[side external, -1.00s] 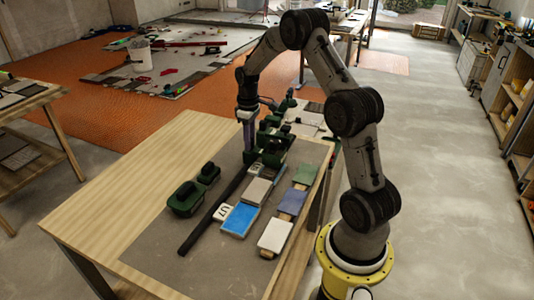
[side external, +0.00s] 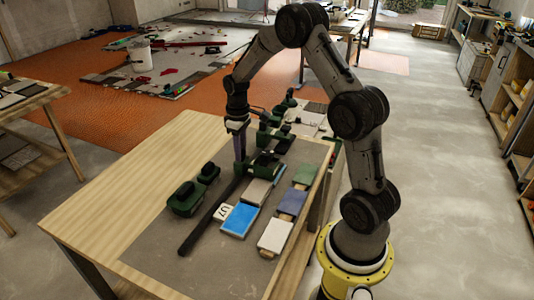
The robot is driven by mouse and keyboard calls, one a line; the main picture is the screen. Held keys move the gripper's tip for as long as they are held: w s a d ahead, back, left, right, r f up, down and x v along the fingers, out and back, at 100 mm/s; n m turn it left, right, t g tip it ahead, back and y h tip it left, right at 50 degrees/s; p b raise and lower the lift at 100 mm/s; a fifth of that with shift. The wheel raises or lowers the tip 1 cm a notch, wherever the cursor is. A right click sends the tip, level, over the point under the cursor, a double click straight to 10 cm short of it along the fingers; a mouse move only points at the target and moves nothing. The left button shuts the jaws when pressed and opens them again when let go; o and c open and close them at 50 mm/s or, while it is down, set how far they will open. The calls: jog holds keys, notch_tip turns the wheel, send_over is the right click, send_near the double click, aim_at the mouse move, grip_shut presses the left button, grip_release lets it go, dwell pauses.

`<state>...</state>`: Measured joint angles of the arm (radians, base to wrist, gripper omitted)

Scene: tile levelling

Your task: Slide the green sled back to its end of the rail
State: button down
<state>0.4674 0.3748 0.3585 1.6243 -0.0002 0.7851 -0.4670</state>
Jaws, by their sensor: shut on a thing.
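The green sled (side external: 263,166) sits on the dark rail (side external: 208,225), which runs slantwise along the grey work mat. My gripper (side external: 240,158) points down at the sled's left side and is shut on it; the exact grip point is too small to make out. The near length of the rail is bare. Another green fixture (side external: 276,139) stands farther back in line with the sled.
Farther right are white (side external: 276,236), violet (side external: 292,202) and green tiles (side external: 304,175). Two green blocks (side external: 186,198) (side external: 208,173) stand left.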

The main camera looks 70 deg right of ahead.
jog(key=shift+w+a+r, duration=0.1)
jog(key=shift+a, duration=7)
jog(key=shift+w+a+r, duration=0.1)
jog(key=shift+a, duration=6.95)
jog(key=c, duration=1)
grip_release()
jog(key=shift+o, duration=1.4)
jog(key=shift+s+f, duration=0.15)
notch_tip(320, 180, up, 7)
jog(key=shift+d, duration=0.1)
